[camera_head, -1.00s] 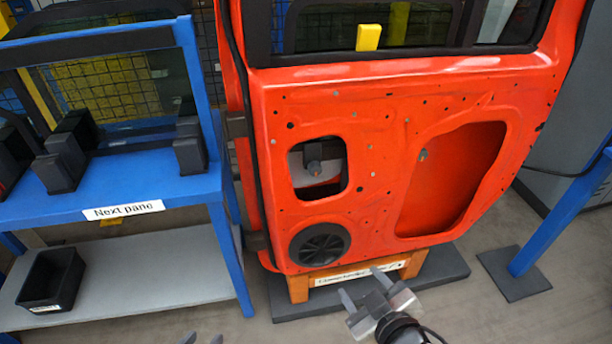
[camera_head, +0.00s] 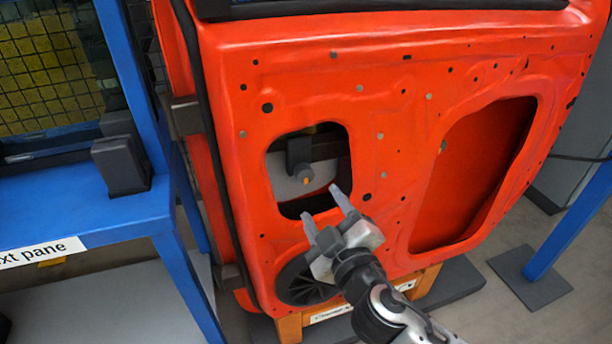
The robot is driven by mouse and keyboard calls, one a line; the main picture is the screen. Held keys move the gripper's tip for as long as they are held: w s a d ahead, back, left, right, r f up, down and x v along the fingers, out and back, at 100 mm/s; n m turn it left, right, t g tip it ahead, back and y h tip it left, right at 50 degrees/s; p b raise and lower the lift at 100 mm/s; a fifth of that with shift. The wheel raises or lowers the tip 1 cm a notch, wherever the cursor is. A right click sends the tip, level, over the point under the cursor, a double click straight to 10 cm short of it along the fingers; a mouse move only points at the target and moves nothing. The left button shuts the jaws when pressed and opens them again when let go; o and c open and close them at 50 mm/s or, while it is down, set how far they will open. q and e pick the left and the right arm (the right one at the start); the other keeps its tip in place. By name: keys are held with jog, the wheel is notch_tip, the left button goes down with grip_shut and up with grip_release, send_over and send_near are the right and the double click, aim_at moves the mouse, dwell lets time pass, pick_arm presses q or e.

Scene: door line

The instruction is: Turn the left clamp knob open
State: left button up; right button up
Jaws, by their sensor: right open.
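The left clamp knob (camera_head: 304,175) is a small grey knob with an orange mark, seen through the smaller opening in the orange-red door panel (camera_head: 385,130). A dark bracket is above it, and a light grey plate is behind it. My right gripper (camera_head: 325,208) is open and empty, in front of the door. Its fingers point up at the lower edge of that opening, just below and right of the knob, apart from it. My left gripper is not in view.
A blue rack (camera_head: 90,215) with a dark block (camera_head: 120,165) stands at the left. A round black speaker (camera_head: 300,280) is low on the door. A large opening (camera_head: 470,170) is at the right. A blue post (camera_head: 570,225) stands on a dark foot at the far right.

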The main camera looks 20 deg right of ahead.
aim_at(305, 177)
jog(key=w, duration=0.9)
jog(key=shift+w+a, duration=0.15)
jog(key=shift+w, duration=0.1)
jog(key=c, duration=1)
